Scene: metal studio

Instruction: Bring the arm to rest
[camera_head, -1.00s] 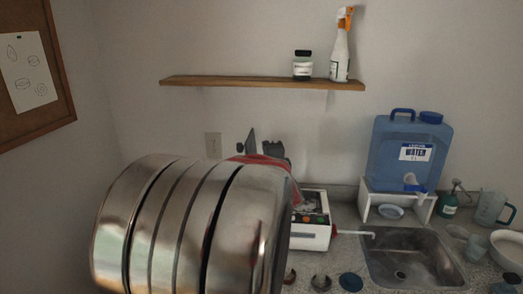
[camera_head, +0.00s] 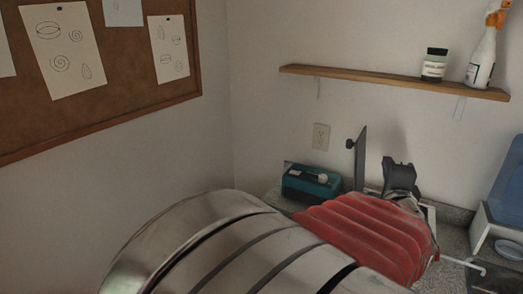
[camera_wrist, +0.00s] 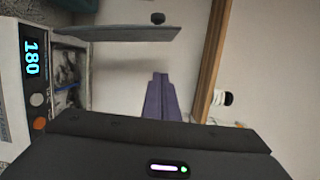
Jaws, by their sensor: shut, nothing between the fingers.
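My arm's shiny metal segments and red ribbed sleeve fill the lower part of the head view. My gripper (camera_head: 400,172) is the dark shape beyond the sleeve, near the back wall. In the wrist view, my gripper (camera_wrist: 160,78) shows as a narrow purple-grey pair of fingers, closed together and pointing at bare wall. Nothing is held between them. The gripper appears clear of the objects around it. My arm hides much of the counter behind it.
An upright dark plate (camera_head: 360,160) with a knob stands left of my gripper. A teal device (camera_head: 311,183) sits on the counter. A white machine (camera_wrist: 12,90) displays 180. A wooden shelf (camera_head: 380,80) holds a jar (camera_head: 434,66) and spray bottle (camera_head: 482,55). A corkboard (camera_head: 100,118) hangs left.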

